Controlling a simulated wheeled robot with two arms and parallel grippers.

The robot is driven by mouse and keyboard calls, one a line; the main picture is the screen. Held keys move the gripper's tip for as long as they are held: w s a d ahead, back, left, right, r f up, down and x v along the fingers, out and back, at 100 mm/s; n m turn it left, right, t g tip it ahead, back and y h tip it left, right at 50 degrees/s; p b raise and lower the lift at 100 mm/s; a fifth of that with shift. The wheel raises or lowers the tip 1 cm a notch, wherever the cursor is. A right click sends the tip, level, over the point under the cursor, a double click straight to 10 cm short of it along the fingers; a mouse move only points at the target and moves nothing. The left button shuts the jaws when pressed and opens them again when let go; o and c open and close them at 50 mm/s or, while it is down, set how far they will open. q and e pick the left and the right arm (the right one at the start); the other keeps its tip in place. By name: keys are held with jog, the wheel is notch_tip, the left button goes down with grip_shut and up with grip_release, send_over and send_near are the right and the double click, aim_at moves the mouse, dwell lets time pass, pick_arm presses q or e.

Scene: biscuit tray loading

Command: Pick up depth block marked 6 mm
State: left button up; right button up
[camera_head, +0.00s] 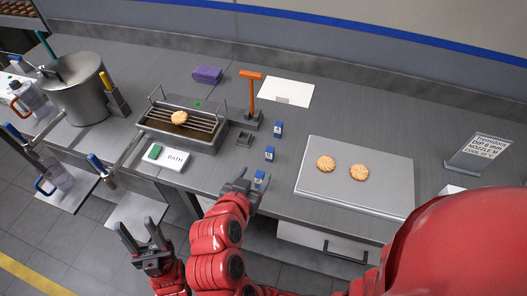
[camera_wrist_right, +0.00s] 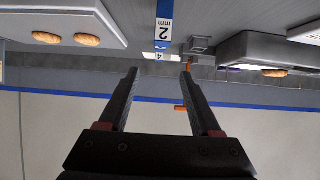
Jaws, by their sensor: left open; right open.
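Three small blue-and-white blocks stand in a row on the grey counter: a far one (camera_head: 278,129), a middle one (camera_head: 269,154) and a near one (camera_head: 260,178). Their marks are too small to read in the head view. In the right wrist view, a block marked 2 mm (camera_wrist_right: 164,32) is close and one marked 4 (camera_wrist_right: 160,56) is behind it; no 6 mm mark is readable. My right gripper (camera_head: 248,180) is open and empty beside the near block; its fingers also show in the wrist view (camera_wrist_right: 160,75). My left gripper (camera_head: 142,238) is open and empty, low at the left.
A tray (camera_head: 312,185) with two biscuits lies right of the blocks. A bath (camera_head: 185,137) with a biscuit on its rack stands left, near an orange-topped stand (camera_head: 250,90). A sign (camera_head: 478,153) reads DIP 6 mm.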

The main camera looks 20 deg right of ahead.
jog(key=shift+w+d+f, duration=0.45)
jog(key=shift+w+d, duration=0.1)
jog(key=shift+d, duration=0.15)
jog(key=p, duration=0.4)
send_near(270, 151)
jog(key=x, duration=0.4)
jog(key=shift+w+d+f, duration=0.2)
jog(key=shift+d, duration=0.05)
jog(key=shift+w+d+f, duration=0.15)
jog(key=shift+w+f, duration=0.2)
jog(key=shift+w, duration=0.05)
jog(key=shift+w+d+p, duration=0.15)
jog(key=shift+w+p, duration=0.05)
jog(key=shift+p, duration=0.3)
jog(key=p+x, duration=0.2)
jog(key=x, duration=0.2)
jog(key=shift+p, duration=0.35)
jog(key=shift+w+d+f, duration=0.1)
jog(key=shift+w+f, duration=0.15)
jog(key=shift+f, duration=0.05)
jog(key=shift+c, duration=0.2)
